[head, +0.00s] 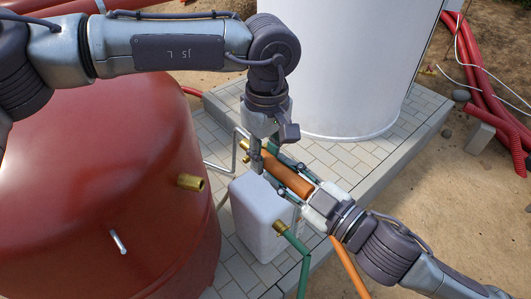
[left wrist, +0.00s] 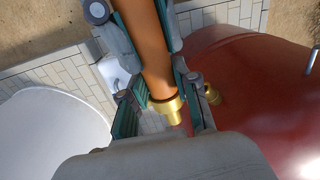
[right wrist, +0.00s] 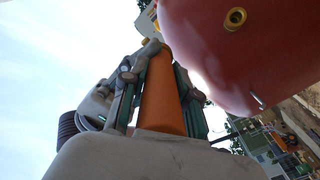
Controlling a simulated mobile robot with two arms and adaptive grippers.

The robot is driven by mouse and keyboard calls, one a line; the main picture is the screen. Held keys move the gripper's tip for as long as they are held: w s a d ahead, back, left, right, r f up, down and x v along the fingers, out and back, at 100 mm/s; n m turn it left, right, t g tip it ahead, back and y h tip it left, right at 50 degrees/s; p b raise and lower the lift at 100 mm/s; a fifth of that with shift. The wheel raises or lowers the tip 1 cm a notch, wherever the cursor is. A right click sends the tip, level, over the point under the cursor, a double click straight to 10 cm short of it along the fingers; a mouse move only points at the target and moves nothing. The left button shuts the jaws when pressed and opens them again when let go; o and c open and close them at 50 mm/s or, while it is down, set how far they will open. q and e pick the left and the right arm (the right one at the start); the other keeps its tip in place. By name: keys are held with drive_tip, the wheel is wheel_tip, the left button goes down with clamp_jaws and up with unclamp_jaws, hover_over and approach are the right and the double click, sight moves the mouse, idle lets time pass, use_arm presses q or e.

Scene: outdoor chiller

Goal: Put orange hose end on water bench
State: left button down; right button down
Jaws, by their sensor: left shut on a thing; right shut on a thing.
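The orange hose end (head: 290,180) is a thick orange tube with a brass fitting (head: 245,145) at its upper left tip. My left gripper (head: 268,150) comes from above and is shut on it close behind the fitting; the left wrist view shows the brass fitting (left wrist: 166,106) between its fingers. My right gripper (head: 276,170) comes from the lower right and is shut along the same hose end, also seen in the right wrist view (right wrist: 161,95). The hose end is held above a white box (head: 262,215). I cannot tell which surface is the water bench.
A red tank (head: 90,170) with a brass port (head: 190,182) stands left. A white cylindrical tank (head: 335,65) stands behind on a paved slab (head: 400,125). A green hose (head: 304,265) with a brass end is near the box. Red pipes (head: 480,80) lie at the far right.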

drive_tip(key=c, duration=0.9)
unclamp_jaws()
drive_tip(key=shift+s+a+r, duration=0.1)
drive_tip(key=shift+s, duration=0.05)
drive_tip(key=shift+o, duration=0.6)
